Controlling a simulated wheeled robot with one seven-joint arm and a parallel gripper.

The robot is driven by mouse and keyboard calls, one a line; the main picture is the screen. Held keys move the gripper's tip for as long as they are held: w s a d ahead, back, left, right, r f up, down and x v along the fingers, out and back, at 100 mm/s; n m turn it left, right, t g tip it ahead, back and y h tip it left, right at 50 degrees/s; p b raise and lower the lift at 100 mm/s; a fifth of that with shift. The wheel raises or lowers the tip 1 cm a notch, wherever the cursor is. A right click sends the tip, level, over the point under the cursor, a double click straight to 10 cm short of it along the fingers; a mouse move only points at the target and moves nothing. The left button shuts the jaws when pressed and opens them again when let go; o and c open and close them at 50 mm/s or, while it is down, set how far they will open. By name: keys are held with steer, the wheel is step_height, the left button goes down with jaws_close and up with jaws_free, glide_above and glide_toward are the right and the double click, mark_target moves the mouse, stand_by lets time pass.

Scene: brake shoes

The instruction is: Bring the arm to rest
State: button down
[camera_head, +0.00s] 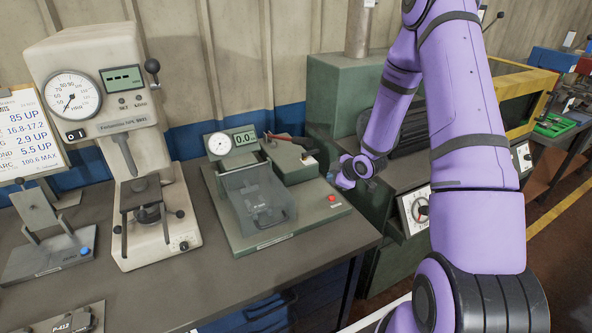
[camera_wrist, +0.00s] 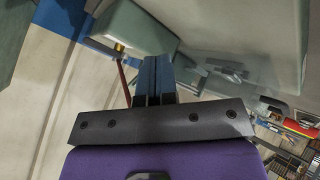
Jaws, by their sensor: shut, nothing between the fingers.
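My purple arm (camera_head: 468,120) reaches in from the right of the head view, bends at the top and comes back down. Its end hangs over the right edge of the bench, beside the bench device with the clear cover (camera_head: 258,200). My gripper shows in the wrist view (camera_wrist: 157,62) as two dark blue fingers side by side, closed together with nothing between them. In the head view its fingertips are too small to make out clearly.
A cream tester (camera_head: 88,75) with a round dial stands on the grey bench (camera_head: 185,290). A stand (camera_head: 45,235) is left of it. A green machine (camera_head: 345,90) stands close behind my arm's end. The front middle of the bench is clear.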

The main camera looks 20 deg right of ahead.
steer(key=shift+r, duration=0.1)
steer(key=s+a+r+m+g+h, duration=0.1)
steer(key=s+a+r+m, duration=0.15)
steer(key=r, duration=0.65)
steer(key=s+a+r+m+h, duration=0.15)
steer(key=s+r, duration=0.25)
steer(key=r, duration=0.5)
steer(key=s+a+r+m+g+h, duration=0.1)
steer(key=s+a+r+m+h, duration=0.15)
steer(key=r, duration=0.65)
steer(key=s+a+r+m+y, duration=0.1)
steer(key=s+a+r, duration=0.1)
steer(key=s, duration=0.6)
steer(key=s+a+r+m+g+y, duration=0.1)
steer(key=s+a+r+m, duration=0.1)
steer(key=s+r, duration=0.3)
steer(key=s+a+r+m, duration=0.2)
steer(key=s+a+r, duration=0.1)
steer(key=s, duration=0.9)
steer(key=shift+a+r+g+y, duration=0.4)
steer(key=shift+a, duration=0.35)
steer(key=c, duration=1.8)
jaws_free()
